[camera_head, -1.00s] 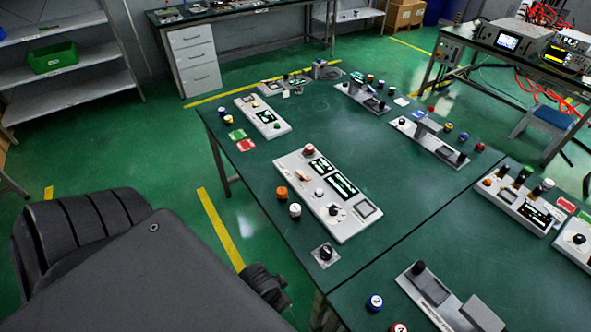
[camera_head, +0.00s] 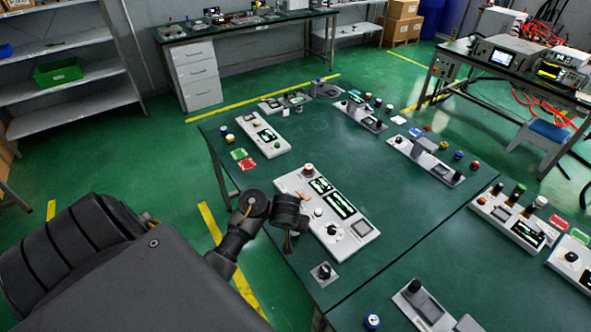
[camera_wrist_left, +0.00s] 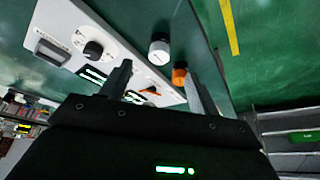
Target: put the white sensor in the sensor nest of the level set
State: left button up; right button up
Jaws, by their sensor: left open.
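A white round cap-like piece (camera_wrist_left: 159,50), which looks like the white sensor, stands on the green table beside an orange one (camera_wrist_left: 180,75) in the left wrist view. My left gripper (camera_wrist_left: 155,80) is open and empty above them, its fingers pointing toward the table; it also shows in the head view (camera_head: 289,242), where it hides both pieces. A long white panel (camera_head: 378,243) with lit displays, a black knob and a grey square recess (camera_head: 361,229) lies just right of the gripper. I cannot read its label, so I cannot tell which panel is the level set. My right gripper is out of view.
A small grey plate with a black knob (camera_head: 324,273) sits near the table's front edge. Other panels stand at the back left (camera_head: 263,133), back right (camera_head: 427,160) and far right (camera_head: 515,217). The table's middle is clear.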

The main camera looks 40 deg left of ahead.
pick_arm(q)
jog(key=b+x, duration=0.2)
jog(key=x, duration=0.1)
jog(key=b+x, duration=0.1)
jog(key=x, duration=0.1)
jog(key=shift+w+a+r, duration=0.15)
jog(key=shift+w+a, duration=0.2)
jog(key=shift+w+f+b, duration=0.15)
jog(key=shift+f+b, duration=0.2)
jog(key=b+x, duration=0.3)
jog(key=x, duration=0.2)
jog(key=shift+w+a, duration=0.15)
jog(key=c, duration=1.2)
